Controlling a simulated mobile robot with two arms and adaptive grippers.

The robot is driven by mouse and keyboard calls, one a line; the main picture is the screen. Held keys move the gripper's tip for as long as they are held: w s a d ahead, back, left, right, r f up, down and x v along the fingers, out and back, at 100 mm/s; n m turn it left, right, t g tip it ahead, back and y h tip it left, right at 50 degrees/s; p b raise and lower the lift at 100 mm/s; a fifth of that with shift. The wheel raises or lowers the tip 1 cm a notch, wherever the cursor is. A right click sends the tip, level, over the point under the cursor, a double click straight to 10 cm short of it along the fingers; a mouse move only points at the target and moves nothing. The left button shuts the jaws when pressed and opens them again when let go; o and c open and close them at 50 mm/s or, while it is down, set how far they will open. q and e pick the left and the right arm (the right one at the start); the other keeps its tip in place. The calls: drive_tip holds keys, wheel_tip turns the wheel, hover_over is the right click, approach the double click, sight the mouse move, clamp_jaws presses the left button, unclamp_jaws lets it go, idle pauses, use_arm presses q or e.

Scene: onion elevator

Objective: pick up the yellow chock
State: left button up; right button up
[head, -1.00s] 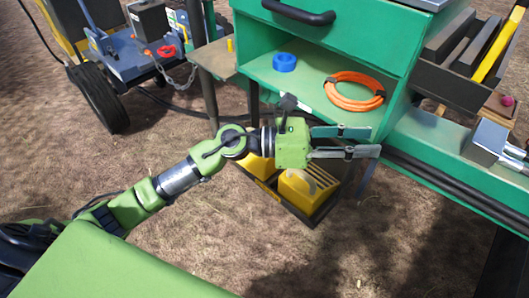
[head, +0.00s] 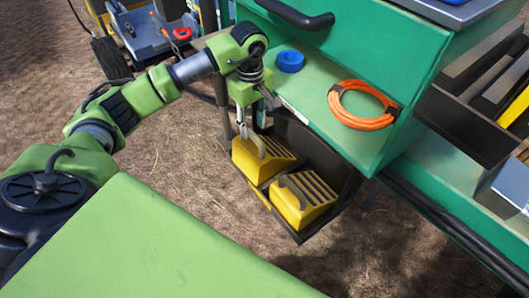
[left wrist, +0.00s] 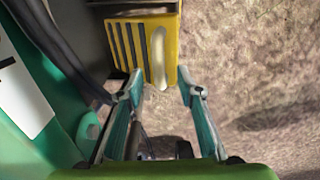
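Two yellow chocks with ribbed tops sit side by side in a dark tray (head: 297,238) under the green cabinet. In the head view, my left gripper (head: 250,132) points down at the left chock (head: 262,160), by its handle. The right chock (head: 302,200) stands clear of the gripper. In the left wrist view, one yellow chock (left wrist: 128,45) with a pale handle lies just ahead of the fingertips. The left fingers (left wrist: 160,82) are spread with nothing clamped between them. My right gripper is out of view.
The green cabinet shelf (head: 310,98) holds a blue tape roll (head: 290,61) and an orange cable coil (head: 362,106), close to my left gripper. A blue cart (head: 150,35) stands at the back left. The dirt ground left of the tray is clear.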

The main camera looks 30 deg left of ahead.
sight(254, 134)
use_arm(q)
wheel_tip(254, 134, down, 5)
drive_tip(key=shift+f, duration=0.2)
drive_tip(key=shift+w+f, duration=0.15)
drive_tip(key=shift+f, duration=0.2)
clamp_jaws()
drive_tip(key=shift+w+r, duration=0.1)
drive_tip(key=shift+r, duration=0.1)
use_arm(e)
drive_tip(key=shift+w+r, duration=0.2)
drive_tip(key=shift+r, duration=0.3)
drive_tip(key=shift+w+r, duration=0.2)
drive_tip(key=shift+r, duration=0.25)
